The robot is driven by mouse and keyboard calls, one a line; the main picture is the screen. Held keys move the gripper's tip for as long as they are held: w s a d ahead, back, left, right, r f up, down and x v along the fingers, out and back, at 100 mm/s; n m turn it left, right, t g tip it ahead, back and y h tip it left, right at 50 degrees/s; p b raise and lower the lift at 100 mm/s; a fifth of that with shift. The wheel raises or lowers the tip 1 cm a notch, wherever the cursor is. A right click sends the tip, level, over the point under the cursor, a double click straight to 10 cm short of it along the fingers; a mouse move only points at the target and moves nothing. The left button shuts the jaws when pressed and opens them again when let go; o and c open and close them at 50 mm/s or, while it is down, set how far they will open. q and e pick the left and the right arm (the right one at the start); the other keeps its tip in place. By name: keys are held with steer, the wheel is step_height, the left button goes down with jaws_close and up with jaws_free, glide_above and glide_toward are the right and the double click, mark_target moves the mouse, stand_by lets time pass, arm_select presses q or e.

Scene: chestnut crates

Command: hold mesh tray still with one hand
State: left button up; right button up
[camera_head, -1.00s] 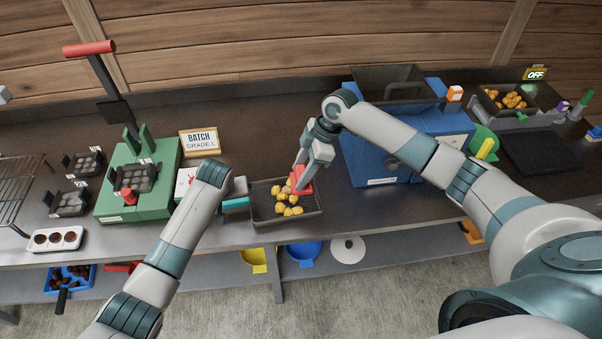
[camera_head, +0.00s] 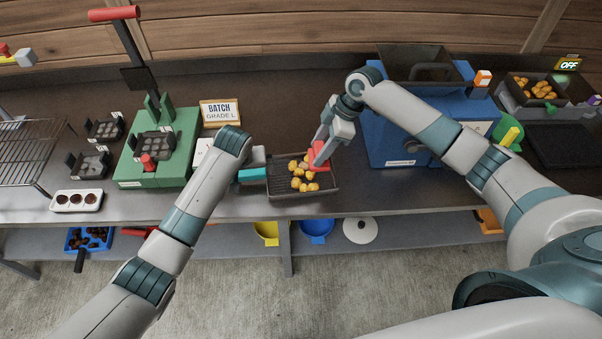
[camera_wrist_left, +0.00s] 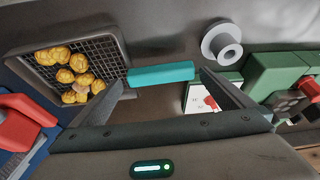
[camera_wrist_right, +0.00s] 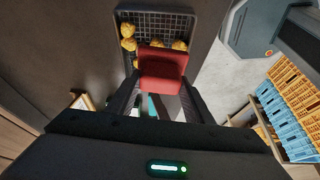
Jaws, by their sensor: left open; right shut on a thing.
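The dark mesh tray (camera_head: 330,191) sits at the front edge of the bench with several yellow chestnuts (camera_head: 300,180) in it. Its teal handle (camera_head: 252,175) points left. My left gripper (camera_head: 256,164) is over the handle. In the left wrist view, its fingers are open and apart, with the teal handle (camera_wrist_left: 160,74) between them. My right gripper (camera_head: 322,147) is shut on a red block-like piece (camera_head: 319,154) at the tray's right side. In the right wrist view, the red piece (camera_wrist_right: 163,66) hides part of the tray (camera_wrist_right: 204,22); whether it touches the mesh is unclear.
The green press (camera_head: 183,150) stands left of the tray, and a blue machine (camera_head: 385,143) stands right behind it. A batch sign (camera_head: 221,112) is behind. Yellow and blue bins are below the bench.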

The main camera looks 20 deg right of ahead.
arm_select(q)
steer(key=v, duration=0.9)
steer(key=shift+r, duration=0.3)
steer(key=shift+s, duration=0.1)
